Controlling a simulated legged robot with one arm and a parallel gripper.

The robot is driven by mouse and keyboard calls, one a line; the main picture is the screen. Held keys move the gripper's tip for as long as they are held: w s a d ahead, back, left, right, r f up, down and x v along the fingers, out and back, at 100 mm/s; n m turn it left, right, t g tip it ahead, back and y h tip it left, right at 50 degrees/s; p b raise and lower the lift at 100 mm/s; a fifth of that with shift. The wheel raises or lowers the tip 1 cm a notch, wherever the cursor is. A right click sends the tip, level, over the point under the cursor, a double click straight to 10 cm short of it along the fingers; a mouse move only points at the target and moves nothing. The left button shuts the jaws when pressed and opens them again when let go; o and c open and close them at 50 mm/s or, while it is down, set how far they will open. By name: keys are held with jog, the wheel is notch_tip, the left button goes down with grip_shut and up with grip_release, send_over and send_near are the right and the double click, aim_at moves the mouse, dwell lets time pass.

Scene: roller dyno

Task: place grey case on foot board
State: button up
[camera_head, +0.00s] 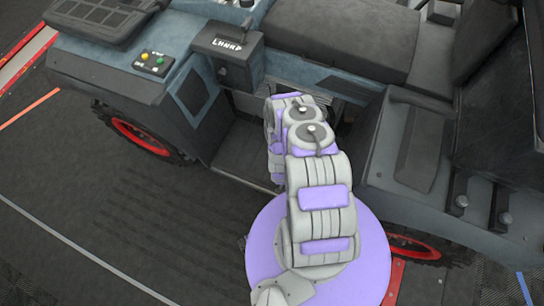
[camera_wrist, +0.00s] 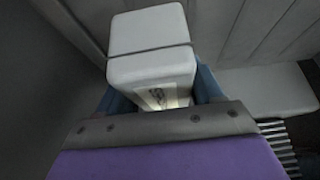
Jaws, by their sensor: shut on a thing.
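The grey case (camera_wrist: 150,62) is a pale box with rounded edges, a dark seam below its top part and a small printed label on its lower face. My gripper (camera_wrist: 164,88) is shut on it, with a blue finger on each side. In the head view my arm reaches into the vehicle's footwell and hides the gripper and the case. The foot board (camera_head: 240,152) looks like the dark floor of that footwell, partly covered by my arm. I cannot tell whether the case touches it.
The vehicle's front console (camera_head: 150,62) with buttons stands left of the footwell. A dark seat (camera_head: 350,38) lies behind it, and a rear fender (camera_head: 425,155) is at right. In the wrist view a ribbed grey panel (camera_wrist: 245,35) rises close behind the case. Open floor lies at front left.

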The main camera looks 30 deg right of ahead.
jog(key=shift+s+a+f, duration=0.1)
jog(key=shift+s+f, duration=0.5)
jog(key=shift+s, duration=0.25)
jog(key=w+a+b, duration=0.1)
jog(key=w, duration=0.3)
jog(key=w+a+f, duration=0.1)
jog(key=w, duration=0.4)
jog(key=w+a+b, duration=0.1)
jog(key=w, duration=0.3)
jog(key=shift+w+a+f+b, duration=0.1)
jog(key=shift+w+f+b, duration=0.05)
jog(key=shift+f+b, duration=0.15)
jog(key=shift+w+a, duration=0.3)
jog(key=shift+w, duration=0.45)
jog(key=shift+w+a+f+b, duration=0.15)
jog(key=shift+f+b, duration=0.4)
jog(key=shift+f, duration=0.35)
jog(key=shift+w+d+f+b, duration=0.1)
jog(key=shift+f+b, duration=0.4)
jog(key=shift+f, duration=0.35)
jog(key=shift+f, duration=0.15)
jog(key=o, duration=1.3)
jog(key=shift+o, duration=0.2)
